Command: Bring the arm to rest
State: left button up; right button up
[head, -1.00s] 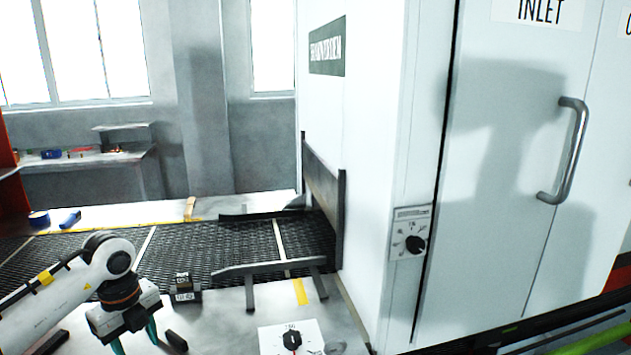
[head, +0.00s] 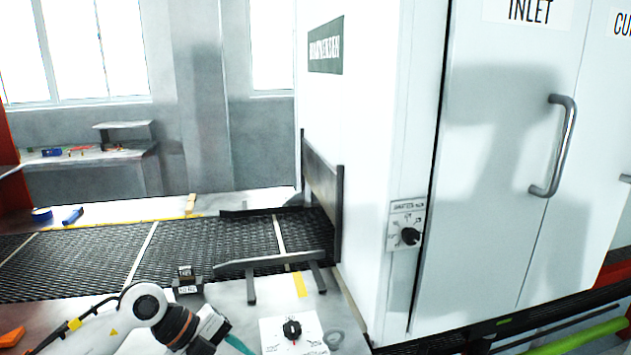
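My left arm comes in from the lower left, and its gripper (head: 238,344) is at the bottom edge of the head view, beside the white dial plate (head: 292,341). A teal finger shows; the rest of the fingers is hidden or cut off, so I cannot tell whether it is open or shut. I see no object in it. My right gripper is not in view.
The black mesh belt (head: 190,250) runs into the white machine (head: 370,120). A metal guide bar (head: 270,263) and a small dark block (head: 187,281) stand at its near edge. A door handle (head: 556,146) and a wall dial (head: 408,236) are on the right.

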pick_arm(q)
jog(key=s+d+r+n+t+h, duration=0.35)
jog(key=d+r+t+h, duration=0.35)
jog(key=d+r+h, duration=0.4)
jog(key=w+a+f+n+t+y, duration=0.1)
jog(key=a+f+n+t+y, duration=0.2)
jog(key=a+n+t+y, duration=0.45)
jog(key=w+a+f+n+t+y, duration=0.2)
jog(key=a+f+n+t+y, duration=0.15)
jog(key=n+y, duration=0.65)
jog(key=s+a+f+n+g+y, duration=0.2)
jog(key=s+a+f+n+g, duration=0.35)
jog(key=f, duration=0.45)
jog(key=s+f+g, duration=0.5)
jog(key=s, duration=0.5)
jog(key=s+f+g, duration=0.5)
jog(key=s+f, duration=0.1)
jog(key=s, duration=0.4)
notch_tip(320, 180, down, 25)
jog(key=g, duration=0.1)
jog(key=s+a+f, duration=0.1)
jog(key=s+f, duration=0.7)
jog(key=s+a+f+g, duration=0.1)
jog(key=s+a+f, duration=0.1)
jog(key=s+f, duration=0.6)
jog(key=shift+s+a+f, duration=0.25)
jog(key=shift+s+f, duration=0.15)
